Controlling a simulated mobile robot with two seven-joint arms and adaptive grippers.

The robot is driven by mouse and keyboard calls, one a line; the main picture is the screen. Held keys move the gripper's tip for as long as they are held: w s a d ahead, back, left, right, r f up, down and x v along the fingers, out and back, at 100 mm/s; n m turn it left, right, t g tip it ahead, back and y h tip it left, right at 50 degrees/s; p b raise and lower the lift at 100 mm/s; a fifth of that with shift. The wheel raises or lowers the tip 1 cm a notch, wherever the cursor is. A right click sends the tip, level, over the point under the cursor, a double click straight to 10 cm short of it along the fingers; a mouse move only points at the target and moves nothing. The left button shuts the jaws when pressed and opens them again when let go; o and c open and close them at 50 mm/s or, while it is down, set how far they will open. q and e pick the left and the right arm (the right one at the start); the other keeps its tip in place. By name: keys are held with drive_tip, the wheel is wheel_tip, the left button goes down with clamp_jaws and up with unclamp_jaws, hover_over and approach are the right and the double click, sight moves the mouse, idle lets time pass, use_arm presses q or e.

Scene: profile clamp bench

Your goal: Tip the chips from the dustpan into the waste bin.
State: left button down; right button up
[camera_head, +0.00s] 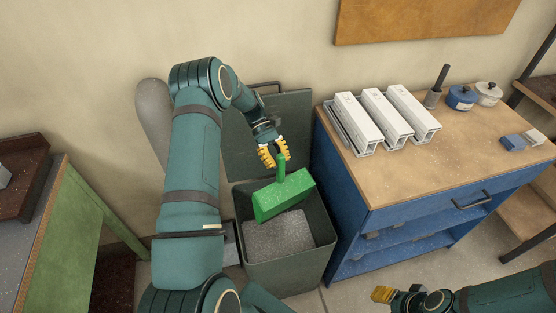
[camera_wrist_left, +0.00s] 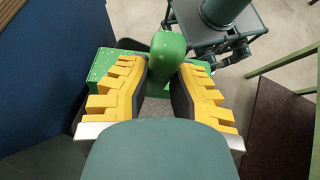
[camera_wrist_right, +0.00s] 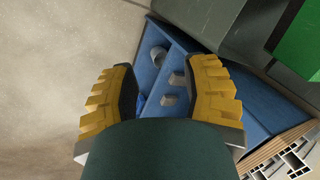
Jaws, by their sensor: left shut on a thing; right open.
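The green dustpan (camera_head: 284,196) is held up by its handle in my left gripper (camera_head: 274,153), which is shut on it. The pan is tilted steeply over the open mouth of the dark grey waste bin (camera_head: 285,277). Grey speckled chips (camera_head: 278,237) lie inside the bin. In the left wrist view the handle (camera_wrist_left: 168,58) sits between the yellow fingers, and a few pale specks show on the green pan (camera_wrist_left: 101,68). I cannot see whether chips remain inside the pan. My right gripper (camera_head: 383,294) is open and empty, low at the front right.
The bin's lid (camera_head: 262,140) stands open behind it. A blue workbench (camera_head: 350,205) is close on the bin's right, with white profiles (camera_head: 385,115) clamped on top and pots (camera_head: 461,98) farther right. A green-sided table (camera_head: 65,235) stands at the left.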

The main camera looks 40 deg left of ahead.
use_arm(q)
drive_tip(key=shift+w, duration=0.1)
wheel_tip(320, 180, up, 2)
drive_tip(key=t+y+p, duration=0.1)
drive_tip(key=y+p, duration=0.1)
drive_tip(key=p, duration=0.1)
drive_tip(key=shift+d+y, duration=0.1)
drive_tip(key=shift+y, duration=0.2)
wheel_tip(320, 180, up, 6)
drive_tip(key=t+y+p, duration=0.4)
drive_tip(key=y+p, duration=0.3)
drive_tip(key=y, duration=0.4)
drive_tip(key=shift+t, duration=0.4)
use_arm(e)
wheel_tip(320, 180, up, 11)
drive_tip(key=w, duration=0.2)
drive_tip(key=shift+d+f+t, duration=0.15)
drive_tip(key=shift+d+t, duration=0.15)
drive_tip(key=shift+t, duration=0.1)
